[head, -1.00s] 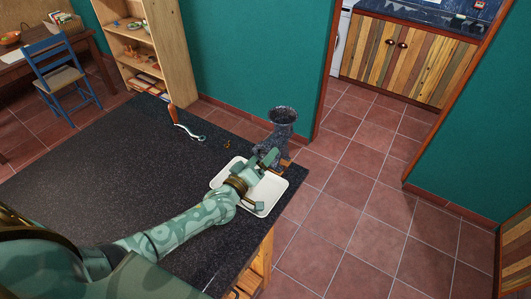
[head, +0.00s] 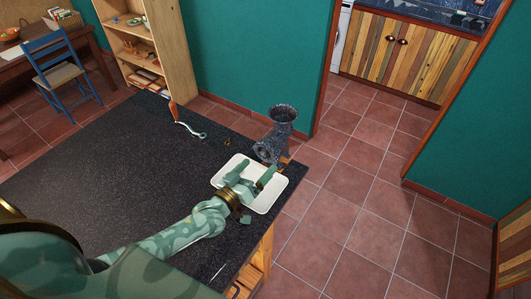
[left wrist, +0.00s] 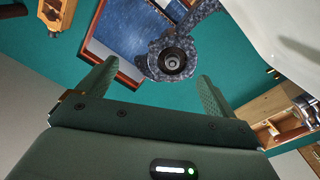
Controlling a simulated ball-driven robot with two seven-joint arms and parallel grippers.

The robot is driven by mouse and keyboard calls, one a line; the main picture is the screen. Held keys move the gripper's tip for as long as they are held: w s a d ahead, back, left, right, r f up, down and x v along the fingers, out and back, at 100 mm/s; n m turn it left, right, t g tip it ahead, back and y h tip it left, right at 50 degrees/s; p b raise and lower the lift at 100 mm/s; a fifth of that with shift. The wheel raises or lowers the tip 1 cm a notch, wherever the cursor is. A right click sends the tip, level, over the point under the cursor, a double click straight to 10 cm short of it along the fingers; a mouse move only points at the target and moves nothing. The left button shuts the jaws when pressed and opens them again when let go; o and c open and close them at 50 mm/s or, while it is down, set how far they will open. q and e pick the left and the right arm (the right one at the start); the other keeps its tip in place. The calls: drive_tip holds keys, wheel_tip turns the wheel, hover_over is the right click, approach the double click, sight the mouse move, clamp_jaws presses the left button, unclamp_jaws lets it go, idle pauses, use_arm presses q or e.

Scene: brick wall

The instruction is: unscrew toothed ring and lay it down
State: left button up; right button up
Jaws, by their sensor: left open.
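The dark speckled meat grinder (head: 283,121) stands at the table's far right edge. Its round front mouth (head: 265,151) faces my left gripper (head: 256,175); the mouth (left wrist: 172,62) also shows in the left wrist view, between and beyond the fingers. A dark round rim surrounds it, but I cannot tell whether this is the toothed ring. My left gripper is open and empty, above the white tray (head: 270,203) and apart from the grinder. It shows with spread fingers in the left wrist view (left wrist: 155,90). My right gripper is out of view.
A crank with a red-brown handle (head: 173,110) lies on the black tabletop (head: 110,150), left of the grinder. A small brass-coloured part (head: 227,142) lies near the far edge. The tabletop's left and middle are clear.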

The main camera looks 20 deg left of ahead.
sight(262, 155)
use_arm(q)
drive_tip(key=m+b, duration=0.2)
drive_tip(key=m, duration=0.8)
drive_tip(key=a+m+b, duration=0.1)
drive_tip(key=m+b, duration=0.1)
drive_tip(key=m, duration=0.8)
drive_tip(key=s+m+b, duration=0.1)
drive_tip(key=m+b, duration=0.1)
drive_tip(key=m, duration=0.8)
drive_tip(key=shift+a+f+m+y, duration=0.25)
drive_tip(key=shift+a+m+y, duration=0.1)
drive_tip(key=shift+m+y, duration=0.05)
drive_tip(key=shift+w+b, duration=0.1)
drive_tip(key=shift+b, duration=0.2)
drive_tip(key=shift+w+d+b, duration=0.2)
drive_tip(key=shift+w, duration=0.95)
drive_tip(key=shift+w+d+b, duration=0.15)
drive_tip(key=shift+w, duration=0.95)
drive_tip(key=shift+w+d+b, duration=0.2)
drive_tip(key=shift+w, duration=0.95)
